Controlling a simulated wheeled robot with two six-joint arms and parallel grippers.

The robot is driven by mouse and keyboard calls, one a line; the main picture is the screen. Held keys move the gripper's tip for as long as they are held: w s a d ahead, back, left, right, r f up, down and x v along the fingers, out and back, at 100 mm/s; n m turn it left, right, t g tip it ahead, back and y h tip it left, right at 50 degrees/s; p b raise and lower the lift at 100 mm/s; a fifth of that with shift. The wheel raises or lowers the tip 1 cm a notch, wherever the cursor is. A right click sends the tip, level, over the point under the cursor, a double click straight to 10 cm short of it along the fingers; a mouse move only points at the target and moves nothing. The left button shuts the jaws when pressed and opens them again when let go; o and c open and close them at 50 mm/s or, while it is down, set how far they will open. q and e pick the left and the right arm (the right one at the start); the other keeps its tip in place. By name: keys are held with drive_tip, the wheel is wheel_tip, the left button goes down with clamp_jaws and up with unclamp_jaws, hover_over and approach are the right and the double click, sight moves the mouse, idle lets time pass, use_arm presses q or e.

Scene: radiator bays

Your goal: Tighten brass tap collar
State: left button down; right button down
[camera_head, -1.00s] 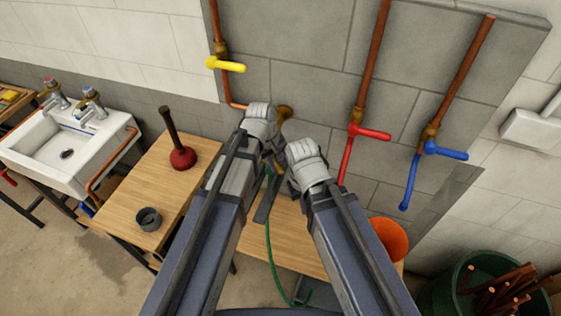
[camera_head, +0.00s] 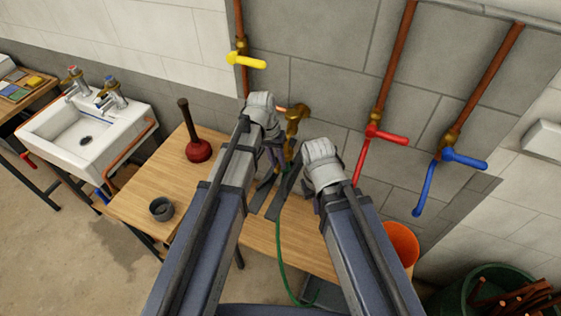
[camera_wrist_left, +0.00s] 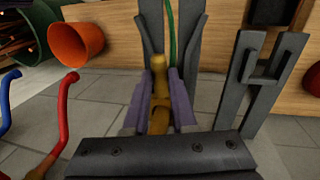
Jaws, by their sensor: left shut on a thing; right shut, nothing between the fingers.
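A brass tap (camera_head: 293,115) stands out from the grey wall panel between my two wrists. Its lower part drops behind my grippers toward a green hose (camera_head: 281,245). My left gripper (camera_head: 276,158) is shut on a brass part, which I take to be the tap collar. In the left wrist view the purple finger pads of my left gripper (camera_wrist_left: 158,108) lie on both sides of this brass part (camera_wrist_left: 158,75). My right gripper (camera_head: 298,172) is beside the tap on the right, shut and empty.
A wooden bench (camera_head: 160,190) carries a plunger (camera_head: 197,150) and a grey ring (camera_head: 161,209). An orange bucket (camera_head: 401,243) is right of my right arm. Yellow (camera_head: 246,60), red (camera_head: 386,134) and blue (camera_head: 462,159) handles jut from the wall pipes. A sink (camera_head: 85,135) is left.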

use_arm(q)
drive_tip(key=shift+w+a+m, duration=0.1)
drive_tip(key=shift+a+m, duration=0.1)
drive_tip(key=shift+m, duration=0.2)
drive_tip(key=c, duration=0.7)
unclamp_jaws()
drive_tip(key=shift+r, duration=0.1)
drive_tip(key=r+p, duration=0.2)
drive_tip(key=a+r+p, duration=0.1)
drive_tip(key=r+p, duration=0.4)
drive_tip(key=shift+w+a+r+p, duration=0.25)
drive_tip(key=shift+p, duration=0.1)
